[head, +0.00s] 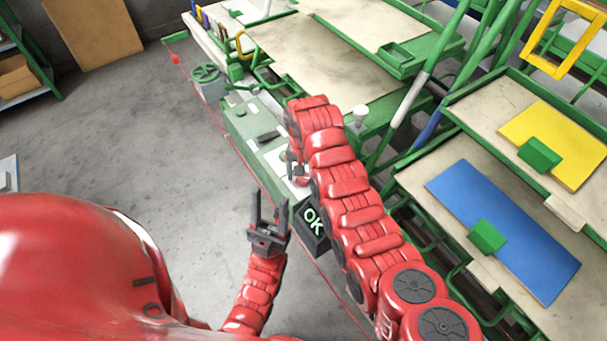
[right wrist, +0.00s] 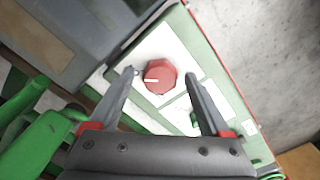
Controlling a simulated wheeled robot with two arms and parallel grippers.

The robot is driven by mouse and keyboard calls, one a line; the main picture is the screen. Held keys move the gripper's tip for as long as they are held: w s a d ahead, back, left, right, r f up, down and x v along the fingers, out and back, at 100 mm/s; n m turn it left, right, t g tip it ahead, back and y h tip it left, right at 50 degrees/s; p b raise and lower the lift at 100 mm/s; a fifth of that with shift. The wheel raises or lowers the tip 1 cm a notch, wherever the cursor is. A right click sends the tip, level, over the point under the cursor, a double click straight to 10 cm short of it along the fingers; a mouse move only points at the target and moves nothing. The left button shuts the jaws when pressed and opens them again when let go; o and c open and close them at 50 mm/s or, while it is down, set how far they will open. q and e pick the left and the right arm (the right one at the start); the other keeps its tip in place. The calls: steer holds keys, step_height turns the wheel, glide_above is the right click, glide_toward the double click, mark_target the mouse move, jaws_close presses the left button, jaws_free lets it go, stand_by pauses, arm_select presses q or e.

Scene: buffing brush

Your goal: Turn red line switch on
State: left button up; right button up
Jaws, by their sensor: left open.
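A red octagonal knob (right wrist: 159,78) with a white mark pointing left sits on a white panel (right wrist: 178,50) in the right wrist view. My right gripper (right wrist: 159,75) is open, with one finger on each side of the knob and visible gaps between. Whether the fingers are level with the knob or above it, I cannot tell. In the head view my right arm reaches over the green machine (head: 247,122) and hides most of the panel. My left gripper (head: 268,212) is open and empty, pointing up, left of my right arm.
A thin red line (head: 222,126) runs along the machine's outer edge. A green handwheel (head: 206,72) stands at its far end. Green racks with a blue board (head: 510,235) and a yellow board (head: 525,130) are on the right.

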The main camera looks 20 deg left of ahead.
steer(key=shift+r, duration=0.55)
step_height(320, 180, up, 4)
steer(key=shift+w+r, duration=0.1)
step_height(320, 180, up, 8)
steer(key=f+p, duration=0.1)
steer(key=p, duration=0.3)
step_height(320, 180, up, 5)
steer(key=b, duration=0.1)
glide_above(303, 178)
steer(key=shift+w+r, duration=0.1)
